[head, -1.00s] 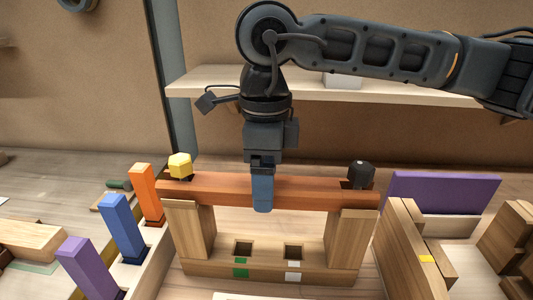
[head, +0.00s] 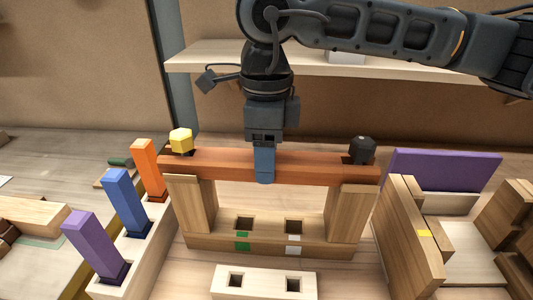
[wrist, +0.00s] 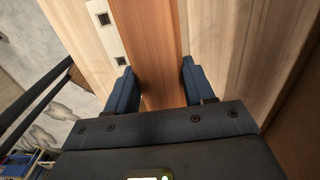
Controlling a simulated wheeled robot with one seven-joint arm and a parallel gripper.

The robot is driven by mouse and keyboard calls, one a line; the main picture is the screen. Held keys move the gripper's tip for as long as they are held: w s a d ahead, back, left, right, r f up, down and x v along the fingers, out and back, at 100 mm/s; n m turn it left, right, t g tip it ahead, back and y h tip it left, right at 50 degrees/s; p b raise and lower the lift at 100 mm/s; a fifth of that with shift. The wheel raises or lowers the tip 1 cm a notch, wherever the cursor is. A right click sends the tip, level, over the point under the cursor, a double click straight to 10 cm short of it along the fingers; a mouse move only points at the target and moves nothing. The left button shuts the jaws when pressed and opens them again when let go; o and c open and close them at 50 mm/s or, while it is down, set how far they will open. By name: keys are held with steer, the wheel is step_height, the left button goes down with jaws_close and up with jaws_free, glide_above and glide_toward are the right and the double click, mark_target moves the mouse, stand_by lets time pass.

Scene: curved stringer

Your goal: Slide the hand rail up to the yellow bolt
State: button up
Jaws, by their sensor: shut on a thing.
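The hand rail (head: 215,165) is a long reddish-brown bar lying across the tops of two wooden posts. The yellow bolt (head: 181,139) stands at its left end, and a black bolt (head: 362,150) stands at its right end. My gripper (head: 264,168) points down and is shut on the rail near its middle. In the wrist view the rail (wrist: 158,60) runs between the two blue fingers (wrist: 156,88). The exact contact between the rail's left end and the yellow bolt cannot be told.
The frame's base (head: 265,228) has two square holes with green and white marks. Purple, blue and orange blocks (head: 123,205) stand in a rack at left. Wooden panels and a purple board (head: 444,168) are at right. A pale holed block (head: 263,282) lies in front; a shelf (head: 210,55) is behind.

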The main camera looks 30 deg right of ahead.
steer(key=c, duration=0.3)
steer(key=shift+w+a, duration=0.15)
steer(key=shift+w+a, duration=0.2)
steer(key=shift+a, duration=0.05)
steer(key=o, duration=1.4)
step_height(320, 180, up, 12)
